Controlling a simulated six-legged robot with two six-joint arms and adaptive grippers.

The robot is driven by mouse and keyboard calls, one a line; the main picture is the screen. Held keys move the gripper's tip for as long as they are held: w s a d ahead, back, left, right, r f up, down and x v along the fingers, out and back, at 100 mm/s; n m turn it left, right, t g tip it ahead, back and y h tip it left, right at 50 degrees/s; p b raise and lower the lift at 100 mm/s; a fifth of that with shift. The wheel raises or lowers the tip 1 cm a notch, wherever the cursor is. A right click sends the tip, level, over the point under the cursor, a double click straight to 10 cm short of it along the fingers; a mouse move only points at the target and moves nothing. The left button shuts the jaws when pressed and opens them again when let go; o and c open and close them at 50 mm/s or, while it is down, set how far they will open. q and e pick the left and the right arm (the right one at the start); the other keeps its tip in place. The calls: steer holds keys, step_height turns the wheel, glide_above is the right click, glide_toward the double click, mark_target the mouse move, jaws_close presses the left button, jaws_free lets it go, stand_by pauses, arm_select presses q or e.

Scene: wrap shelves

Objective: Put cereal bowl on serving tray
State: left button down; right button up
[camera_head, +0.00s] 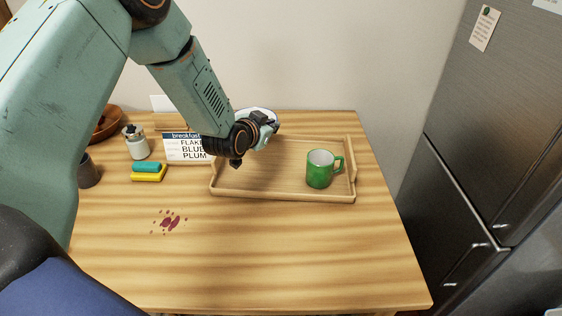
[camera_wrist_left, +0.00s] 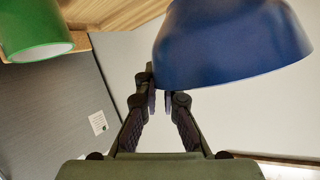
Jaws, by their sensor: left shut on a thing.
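The cereal bowl (camera_wrist_left: 232,45) is blue outside and fills the upper right of the left wrist view. In the head view, only part of the bowl (camera_head: 257,111) shows behind my gripper, over the back of the tray. My left gripper (camera_wrist_left: 162,98) is shut on the bowl's edge. The left gripper (camera_head: 266,128) also shows in the head view, above the tray's back left part. The wooden serving tray (camera_head: 240,189) lies on the table. The gap between bowl and tray cannot be told. My right gripper is not in view.
A green mug (camera_head: 319,172) stands on the tray's right part. Left of the tray are a breakfast sign (camera_head: 187,149), stacked sponges (camera_head: 148,171), a jar (camera_head: 136,143) and a brown bowl (camera_head: 108,124). Red stains (camera_head: 171,222) mark the table. A fridge (camera_head: 480,130) stands at right.

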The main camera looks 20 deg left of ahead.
arm_select(q)
steer(key=shift+w+d+r, duration=0.1)
steer(key=shift+w, duration=0.2)
steer(key=b, duration=0.1)
glide_above(275, 171)
step_height(275, 171, down, 7)
steer(key=shift+r, duration=0.15)
steer(key=f, duration=0.1)
steer(key=f+b, duration=0.1)
steer(key=shift+s+d+f, duration=0.15)
steer(key=shift+s+f, duration=0.05)
steer(key=shift+f, duration=0.5)
steer(key=shift+w+a, duration=0.15)
steer(key=shift+a, duration=0.1)
steer(key=shift+d+f, duration=0.15)
steer(key=shift+d, duration=0.05)
steer(key=c, duration=1.7)
jaws_free()
steer(key=shift+c, duration=0.2)
steer(key=shift+o, duration=1.2)
steer(key=shift+a, duration=0.15)
